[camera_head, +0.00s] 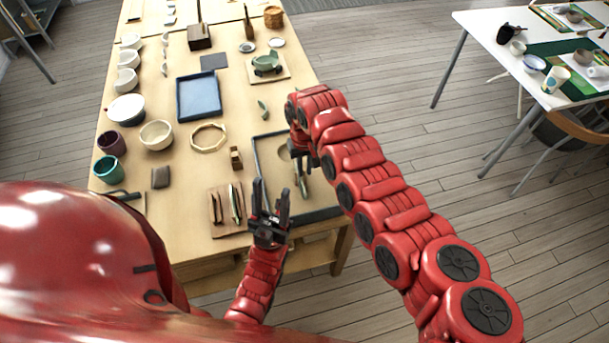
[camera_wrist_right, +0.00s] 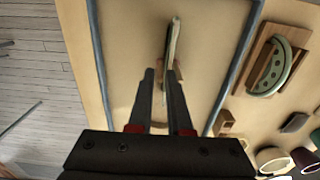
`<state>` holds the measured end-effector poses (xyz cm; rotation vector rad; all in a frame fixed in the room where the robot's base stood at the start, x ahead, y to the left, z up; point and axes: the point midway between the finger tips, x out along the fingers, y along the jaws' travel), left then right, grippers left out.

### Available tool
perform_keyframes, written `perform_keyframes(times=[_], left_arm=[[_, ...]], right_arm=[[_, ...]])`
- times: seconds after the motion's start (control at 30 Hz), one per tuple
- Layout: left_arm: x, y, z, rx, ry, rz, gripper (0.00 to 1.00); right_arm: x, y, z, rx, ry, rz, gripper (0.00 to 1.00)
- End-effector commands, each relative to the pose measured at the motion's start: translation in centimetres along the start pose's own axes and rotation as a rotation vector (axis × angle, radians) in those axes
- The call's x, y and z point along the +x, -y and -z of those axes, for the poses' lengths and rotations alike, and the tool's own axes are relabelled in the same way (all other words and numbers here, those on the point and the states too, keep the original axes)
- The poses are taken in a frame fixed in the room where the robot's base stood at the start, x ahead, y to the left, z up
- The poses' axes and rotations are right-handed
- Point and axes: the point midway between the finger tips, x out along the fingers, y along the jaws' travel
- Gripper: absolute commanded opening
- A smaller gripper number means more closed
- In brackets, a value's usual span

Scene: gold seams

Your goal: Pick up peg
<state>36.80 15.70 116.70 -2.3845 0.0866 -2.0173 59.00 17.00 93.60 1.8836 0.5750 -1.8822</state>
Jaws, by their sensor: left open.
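A slim pale green-grey piece, which may be the peg, stands out in the right wrist view (camera_wrist_right: 174,42) inside a tray with a blue-grey rim (camera_wrist_right: 98,55). In the head view a slender piece (camera_head: 303,186) shows in the tray (camera_head: 318,213), below my right gripper (camera_head: 301,158). My right gripper's fingers (camera_wrist_right: 160,76) are apart, with the piece just ahead of the tips, nearer the right-hand finger. I cannot tell whether they touch. My left gripper (camera_head: 271,190) is open and empty, by the tray's left edge.
A wooden board (camera_head: 218,222) with green-edged pieces lies left of my left gripper. A small wooden block (camera_head: 236,157) and a wooden ring (camera_head: 208,138) lie left of the tray. Bowls, cups and a blue tray (camera_head: 198,96) fill the table's left and middle.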

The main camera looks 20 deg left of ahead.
Motion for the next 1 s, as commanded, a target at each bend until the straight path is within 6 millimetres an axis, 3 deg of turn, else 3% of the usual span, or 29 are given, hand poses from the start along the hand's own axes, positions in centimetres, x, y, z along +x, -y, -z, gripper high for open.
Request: perform_keyframes(times=[0.13, 0.23, 0.27, 1.0], left_arm=[[-0.08, -0.01, -0.01, 0.000, 0.000, 0.000, 0.50], [-0.08, 0.00, -0.01, 0.000, 0.000, 0.000, 0.50], [-0.08, 0.00, -0.01, 0.000, 0.000, 0.000, 0.50], [-0.08, 0.00, -0.02, 0.000, 0.000, 0.000, 0.50]], right_arm=[[0.06, 0.02, 0.01, 0.000, 0.000, 0.000, 0.17], [0.05, 0.02, 0.01, 0.000, 0.000, 0.000, 0.01], [0.04, 0.02, 0.02, 0.000, 0.000, 0.000, 0.00], [0.02, 0.02, 0.00, 0.000, 0.000, 0.000, 0.00]])
